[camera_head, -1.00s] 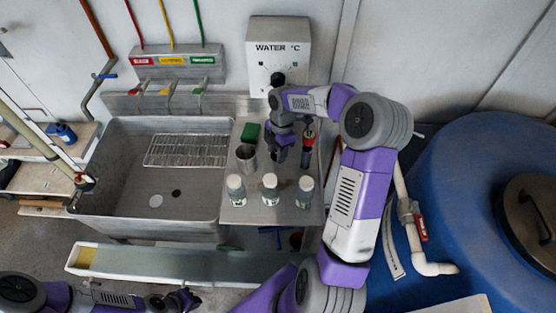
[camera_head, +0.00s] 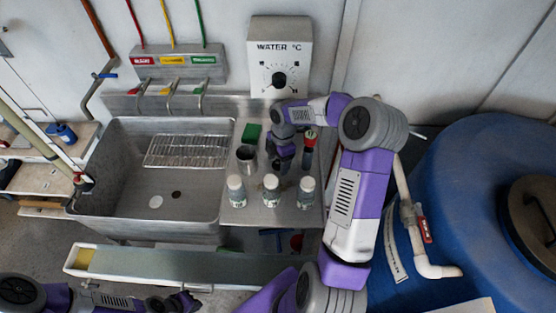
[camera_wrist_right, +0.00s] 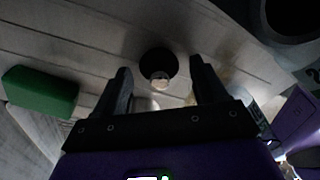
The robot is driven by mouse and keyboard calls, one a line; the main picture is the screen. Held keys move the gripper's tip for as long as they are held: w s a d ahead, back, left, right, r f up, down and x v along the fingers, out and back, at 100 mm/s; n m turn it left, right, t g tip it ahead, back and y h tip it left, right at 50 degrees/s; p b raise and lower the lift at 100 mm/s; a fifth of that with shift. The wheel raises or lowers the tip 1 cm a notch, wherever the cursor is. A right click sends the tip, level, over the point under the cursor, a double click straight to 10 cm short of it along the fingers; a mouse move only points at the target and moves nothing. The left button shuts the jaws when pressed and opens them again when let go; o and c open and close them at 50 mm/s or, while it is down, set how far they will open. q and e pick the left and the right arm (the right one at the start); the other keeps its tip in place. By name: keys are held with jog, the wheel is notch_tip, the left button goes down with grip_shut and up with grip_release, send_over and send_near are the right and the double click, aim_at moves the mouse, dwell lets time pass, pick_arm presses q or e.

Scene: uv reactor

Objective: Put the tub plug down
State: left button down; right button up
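The tub plug (camera_wrist_right: 158,64) shows in the right wrist view as a dark round disc with a pale, lit knob. It appears to be on the light counter surface, just past and between my right fingertips. My right gripper (camera_wrist_right: 161,75) is open, its two fingers apart with a gap on each side of the plug. In the head view my right gripper (camera_head: 280,164) points down over the steel counter (camera_head: 245,213); the plug cannot be made out there. The sink tub (camera_head: 140,170) is left of it. My left gripper (camera_head: 184,301) is low at the front, its fingers unclear.
A green sponge (camera_head: 252,132), a metal cup (camera_head: 247,158), a red-capped bottle (camera_head: 309,143) and several clear jars (camera_head: 271,188) crowd the counter around my right gripper. A wire rack (camera_head: 186,151) lies in the tub. The blue tank (camera_head: 470,180) stands at right.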

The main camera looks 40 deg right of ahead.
notch_tip(320, 180, up, 12)
jog(key=d+p, duration=0.1)
jog(key=p, duration=0.1)
jog(key=shift+d+r+p, duration=0.15)
jog(key=shift+d+p, duration=0.1)
jog(key=shift+p, duration=0.1)
jog(key=shift+a, duration=0.1)
dwell(0.4)
